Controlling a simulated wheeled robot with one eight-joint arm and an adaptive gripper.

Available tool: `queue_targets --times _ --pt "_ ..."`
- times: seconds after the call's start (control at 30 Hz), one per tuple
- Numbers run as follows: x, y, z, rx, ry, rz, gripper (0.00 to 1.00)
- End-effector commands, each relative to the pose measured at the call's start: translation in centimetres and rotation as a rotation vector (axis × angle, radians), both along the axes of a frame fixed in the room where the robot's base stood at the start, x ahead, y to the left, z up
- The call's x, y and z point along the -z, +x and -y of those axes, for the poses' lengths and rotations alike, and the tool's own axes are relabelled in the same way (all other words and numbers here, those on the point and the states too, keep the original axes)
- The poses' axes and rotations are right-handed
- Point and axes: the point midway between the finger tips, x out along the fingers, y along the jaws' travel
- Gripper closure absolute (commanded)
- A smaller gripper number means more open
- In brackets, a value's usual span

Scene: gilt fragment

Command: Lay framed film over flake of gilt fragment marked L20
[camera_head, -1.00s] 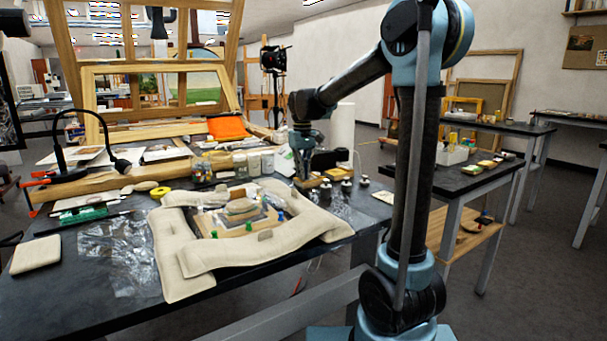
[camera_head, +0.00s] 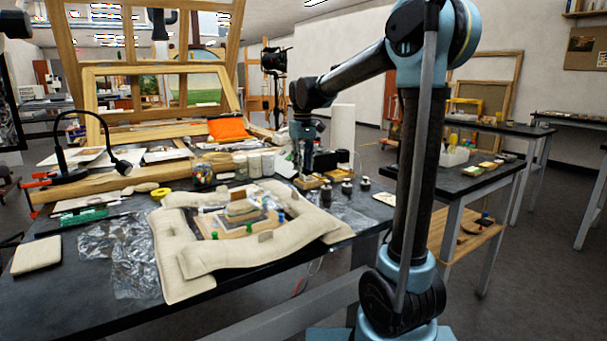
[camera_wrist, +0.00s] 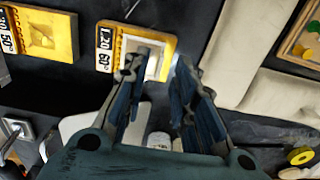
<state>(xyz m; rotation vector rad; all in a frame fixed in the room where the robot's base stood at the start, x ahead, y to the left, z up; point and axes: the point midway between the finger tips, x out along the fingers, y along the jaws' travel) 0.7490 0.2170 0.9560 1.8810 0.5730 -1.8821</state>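The gilt fragment marked L20 (camera_wrist: 123,45) is a yellow block with a black-and-white label along its left side in the wrist view. A pale square frame (camera_wrist: 151,59), which looks like the framed film, lies over its right part. Its lower edge is partly hidden by my fingers, and the flake cannot be made out. My gripper (camera_wrist: 160,68) is open, with its two dark fingers apart on either side of the frame's lower part. In the head view my gripper (camera_head: 303,168) is above the small yellow blocks, too small to show detail.
Another labelled yellow fragment (camera_wrist: 45,33) lies to the left in the wrist view. A cream padded cushion ring (camera_head: 190,262) with a fragment inside lies left of my gripper. Small dark-lidded jars (camera_head: 346,187) stand to the right, and glass jars (camera_head: 253,164) behind.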

Motion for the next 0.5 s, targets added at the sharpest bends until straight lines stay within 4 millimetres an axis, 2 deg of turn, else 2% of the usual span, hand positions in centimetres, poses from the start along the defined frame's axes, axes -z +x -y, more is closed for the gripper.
queue_targets --times 0.1,0.3,0.5 --pt "-2.3 0.0 0.0 0.0 0.0 0.0 0.75" --pt "-5.7 0.0 0.0 0.0 0.0 0.0 0.75" --pt "-7.7 0.0 0.0 0.0 0.0 0.0 0.75"
